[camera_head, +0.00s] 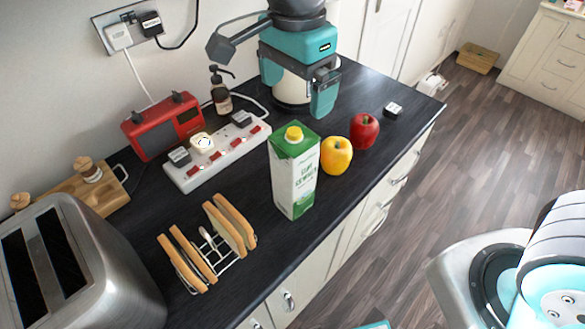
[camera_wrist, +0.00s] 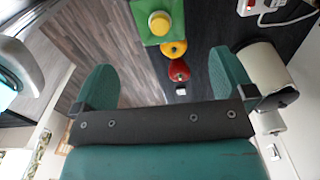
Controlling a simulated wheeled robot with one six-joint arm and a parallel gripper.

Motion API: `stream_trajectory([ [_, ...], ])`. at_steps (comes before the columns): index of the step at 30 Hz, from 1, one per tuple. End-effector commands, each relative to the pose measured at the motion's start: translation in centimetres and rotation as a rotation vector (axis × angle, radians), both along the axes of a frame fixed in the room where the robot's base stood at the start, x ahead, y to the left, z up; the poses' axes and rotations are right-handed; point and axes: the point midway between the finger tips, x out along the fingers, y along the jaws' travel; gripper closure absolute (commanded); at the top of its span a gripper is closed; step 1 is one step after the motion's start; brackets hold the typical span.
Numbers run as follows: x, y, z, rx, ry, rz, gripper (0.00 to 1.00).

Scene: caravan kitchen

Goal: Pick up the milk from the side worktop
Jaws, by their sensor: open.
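The milk (camera_head: 294,180) is a white and green carton with a yellow cap, standing upright on the dark worktop (camera_head: 250,275) in the head view. In the wrist view its green top (camera_wrist: 158,18) is at the upper middle, partly cut off. My gripper (camera_head: 295,97) is teal and dark grey, above the far part of the worktop beyond the milk. In the wrist view my gripper (camera_wrist: 164,82) has its two fingers wide apart with nothing held between them. The milk is apart from the fingers.
A toast rack (camera_head: 207,251), power strip (camera_head: 215,155), red radio (camera_head: 163,125) and toaster (camera_head: 75,265) are near. A white cylinder (camera_wrist: 264,68) stands close to one finger.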

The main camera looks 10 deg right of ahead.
Motion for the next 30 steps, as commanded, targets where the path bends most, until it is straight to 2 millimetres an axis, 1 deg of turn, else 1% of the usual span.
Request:
stream_trajectory([
  [4,-0.1,-0.1,-3.2,-0.004,0.006,-0.001,0.0],
  [6,-0.1,-0.1,-4.5,-0.003,0.004,0.0,0.0],
  [9,0.0,0.0,-5.8,-0.002,0.003,0.001,0.0],
  [16,-0.1,0.2,-7.3,-0.001,0.003,0.004,0.0],
  [24,-0.1,0.4,-11.1,-0.001,0.003,0.005,0.0],
  [27,-0.1,0.4,-11.7,0.001,0.001,0.005,0.0],
  [30,-0.1,0.5,-11.8,0.002,-0.001,0.005,0.0],
])
